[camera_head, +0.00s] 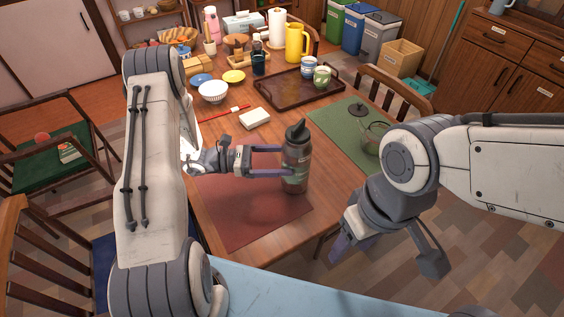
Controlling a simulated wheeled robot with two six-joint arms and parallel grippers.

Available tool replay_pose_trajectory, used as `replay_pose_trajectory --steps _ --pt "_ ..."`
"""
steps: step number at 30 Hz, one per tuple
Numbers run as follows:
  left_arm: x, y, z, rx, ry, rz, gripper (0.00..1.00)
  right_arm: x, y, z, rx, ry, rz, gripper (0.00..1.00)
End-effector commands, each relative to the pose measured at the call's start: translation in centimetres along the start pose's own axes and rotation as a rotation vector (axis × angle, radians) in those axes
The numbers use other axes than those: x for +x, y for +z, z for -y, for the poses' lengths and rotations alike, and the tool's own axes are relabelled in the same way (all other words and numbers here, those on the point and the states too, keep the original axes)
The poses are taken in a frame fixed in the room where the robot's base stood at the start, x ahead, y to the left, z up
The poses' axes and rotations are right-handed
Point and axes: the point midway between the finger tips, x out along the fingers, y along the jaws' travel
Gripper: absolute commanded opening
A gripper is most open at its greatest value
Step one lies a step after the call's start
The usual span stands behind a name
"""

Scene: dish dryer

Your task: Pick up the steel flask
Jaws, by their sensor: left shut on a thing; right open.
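The steel flask (294,170), dark grey with a black cap and a greenish band, stands upright over the red placemat (236,211) at the near part of the table. I cannot tell whether its base touches the mat. My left gripper (288,161) comes in from the left and is shut on the flask, its purple fingers around the body. My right gripper (343,245) is open and empty, low at the table's near right edge, apart from the flask.
A green placemat (338,130) with a glass pot (374,137) lies to the right, partly behind my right arm. A brown tray (290,93), a white bowl (213,92), cups and a yellow jug (295,43) stand farther back. Chairs flank the table.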

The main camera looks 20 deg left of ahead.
Motion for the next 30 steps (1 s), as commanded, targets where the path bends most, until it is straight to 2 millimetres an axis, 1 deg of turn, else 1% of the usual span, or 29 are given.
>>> replay_pose_trajectory --steps 1,8,24,30 --pt "0.0 0.7 0.0 0.002 0.0 0.005 0.0 -0.1 0.0 0.0 0.0 0.0 0.0 0.57" --pt "0.0 3.1 0.1 0.003 0.0 0.004 0.0 -0.2 0.0 0.0 0.0 0.0 0.0 0.57" --pt "1.4 6.7 -5.8 0.006 -0.001 0.005 0.0 0.2 0.0 0.0 0.0 0.0 0.0 0.57" --pt "1.9 7.9 -7.6 0.007 -0.002 0.004 0.0 0.4 0.0 0.0 0.0 0.0 0.0 0.57"
